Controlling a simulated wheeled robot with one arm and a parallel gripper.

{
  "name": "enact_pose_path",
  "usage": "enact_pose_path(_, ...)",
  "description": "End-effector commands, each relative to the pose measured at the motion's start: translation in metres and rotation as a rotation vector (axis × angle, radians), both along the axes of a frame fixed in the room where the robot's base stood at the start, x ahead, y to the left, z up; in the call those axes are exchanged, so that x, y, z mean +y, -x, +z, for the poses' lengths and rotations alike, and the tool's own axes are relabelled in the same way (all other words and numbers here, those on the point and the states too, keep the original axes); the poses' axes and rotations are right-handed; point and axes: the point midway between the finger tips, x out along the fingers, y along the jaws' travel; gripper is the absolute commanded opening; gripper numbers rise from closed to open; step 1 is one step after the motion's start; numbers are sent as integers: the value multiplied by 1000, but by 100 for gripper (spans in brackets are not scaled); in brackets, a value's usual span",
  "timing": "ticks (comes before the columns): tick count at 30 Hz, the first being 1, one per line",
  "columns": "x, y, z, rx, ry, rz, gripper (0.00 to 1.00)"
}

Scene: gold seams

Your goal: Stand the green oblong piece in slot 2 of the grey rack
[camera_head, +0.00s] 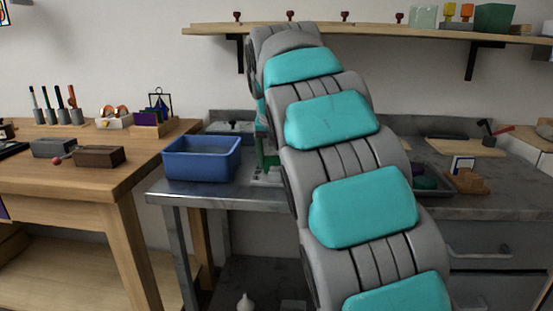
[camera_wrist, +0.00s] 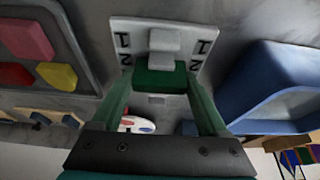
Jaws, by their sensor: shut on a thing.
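The green oblong piece (camera_wrist: 158,79) is between the fingertips of my gripper (camera_wrist: 160,86) in the wrist view. My gripper is shut on it. The grey rack (camera_wrist: 124,28) lies just beyond, with 1 and 2 marked along both sides. Light grey blocks stand up in its middle. The piece is in line with the 2 marks, or slightly on the near side of them. I cannot tell whether it is inside slot 2 or above it. In the head view, my arm hides most of the gripper and the rack (camera_head: 266,179), and the piece is not clear.
A blue bin (camera_head: 201,160) stands close left of the rack in the head view; it is at right in the wrist view (camera_wrist: 270,85). A dark tray (camera_wrist: 86,52) with pink, yellow and red pieces is at left there. A wooden table (camera_head: 140,165) stands at left.

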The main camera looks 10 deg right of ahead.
Motion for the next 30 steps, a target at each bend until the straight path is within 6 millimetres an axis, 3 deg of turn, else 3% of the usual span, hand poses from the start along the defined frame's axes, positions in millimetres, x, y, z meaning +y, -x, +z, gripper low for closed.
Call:
enact_pose_path(10, 0, 0, -2, 0, 0, 0, 16)
enact_pose_path(11, 0, 0, -2, 0, 0, 0, 79)
enact_pose_path(16, 0, 0, -2, 0, 0, 0, 98)
enact_pose_path(30, 0, 0, 6, 0, 0, 0, 100)
